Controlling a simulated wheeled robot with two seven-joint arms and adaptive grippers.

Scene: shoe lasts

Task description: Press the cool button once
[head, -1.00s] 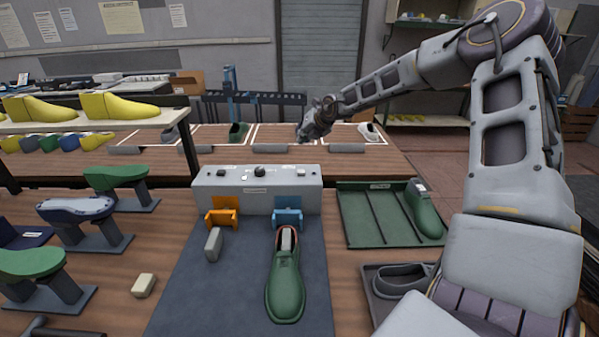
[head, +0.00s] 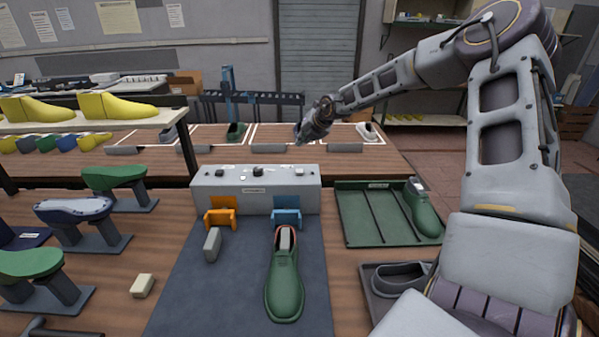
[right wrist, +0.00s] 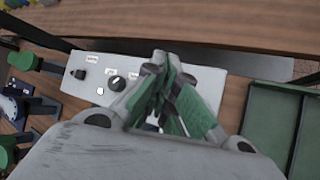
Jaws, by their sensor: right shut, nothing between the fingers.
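The grey control box (head: 255,198) stands at the back of the dark mat. On its top are a dark switch (head: 219,172), a small white button (head: 243,177), a black knob (head: 258,172) and a pale button (head: 299,171) at the right. The labels are too small to read, so I cannot tell which is the cool button. My right gripper (head: 299,141) is shut and empty, apart from the box and above its right part. In the right wrist view its green-padded fingers (right wrist: 168,118) cover the right part of the box top. My left gripper is out of view.
A green shoe (head: 284,282) and a grey block (head: 212,245) lie on the mat (head: 235,295). Orange (head: 221,215) and blue (head: 287,215) holders stand before the box. A green tray (head: 372,222) with a shoe is to the right.

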